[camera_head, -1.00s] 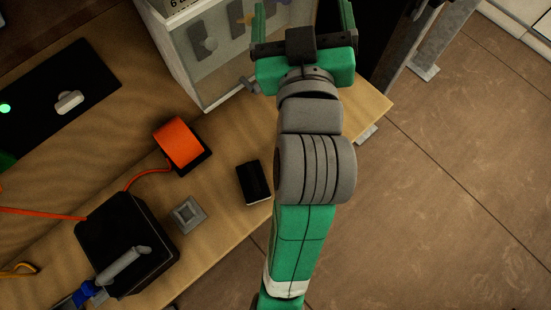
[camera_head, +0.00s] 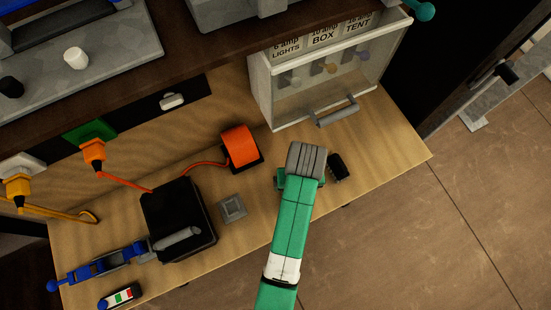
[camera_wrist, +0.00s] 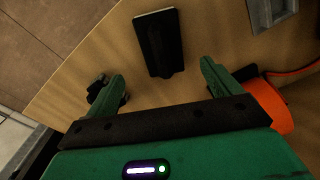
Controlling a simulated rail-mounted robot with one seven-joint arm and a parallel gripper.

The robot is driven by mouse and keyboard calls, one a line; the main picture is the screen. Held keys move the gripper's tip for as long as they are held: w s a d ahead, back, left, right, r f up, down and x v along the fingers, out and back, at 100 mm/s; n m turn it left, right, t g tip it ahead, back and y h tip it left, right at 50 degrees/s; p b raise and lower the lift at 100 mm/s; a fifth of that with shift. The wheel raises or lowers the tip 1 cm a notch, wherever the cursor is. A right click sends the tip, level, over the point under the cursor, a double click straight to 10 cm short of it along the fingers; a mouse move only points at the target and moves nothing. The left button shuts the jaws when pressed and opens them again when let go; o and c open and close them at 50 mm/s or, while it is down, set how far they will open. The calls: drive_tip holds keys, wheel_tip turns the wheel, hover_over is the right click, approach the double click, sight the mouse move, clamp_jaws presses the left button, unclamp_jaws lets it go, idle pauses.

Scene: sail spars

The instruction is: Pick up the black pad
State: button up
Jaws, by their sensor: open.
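The black pad (camera_wrist: 160,42) lies flat on the wooden worktop in the wrist view, dark and oblong with a pale strip along its far end. My gripper (camera_wrist: 163,72) is open and empty. Its two green fingers point towards the pad, with the pad's near end in line with the gap between them. I cannot tell how high the fingers are above the worktop. In the head view my own arm hides the pad and most of my gripper; a green part of it (camera_head: 283,180) shows beside the wrist.
A smaller black object (camera_head: 338,167) lies right of my wrist; in the wrist view it is by the left finger (camera_wrist: 104,92). An orange reel (camera_head: 240,147), grey square block (camera_head: 232,207) and black box (camera_head: 180,220) stand left. A clear-fronted case (camera_head: 330,75) stands behind.

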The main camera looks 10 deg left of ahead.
drive_tip(key=shift+s+f, duration=0.2)
drive_tip(key=shift+s, duration=0.15)
wheel_tip(320, 180, down, 2)
drive_tip(key=shift+f+b, duration=0.25)
drive_tip(key=shift+b, duration=0.05)
drive_tip(key=f, duration=0.5)
drive_tip(key=shift+w+a+f, duration=0.1)
drive_tip(key=shift+w+a, duration=0.05)
drive_tip(key=shift+w, duration=0.05)
drive_tip(key=c, duration=1.2)
drive_tip(key=shift+o, duration=0.2)
wheel_tip(320, 180, up, 4)
drive_tip(key=shift+f, duration=0.1)
drive_tip(key=s+r, duration=0.1)
drive_tip(key=s, duration=1.5)
drive_tip(key=shift+r, duration=0.15)
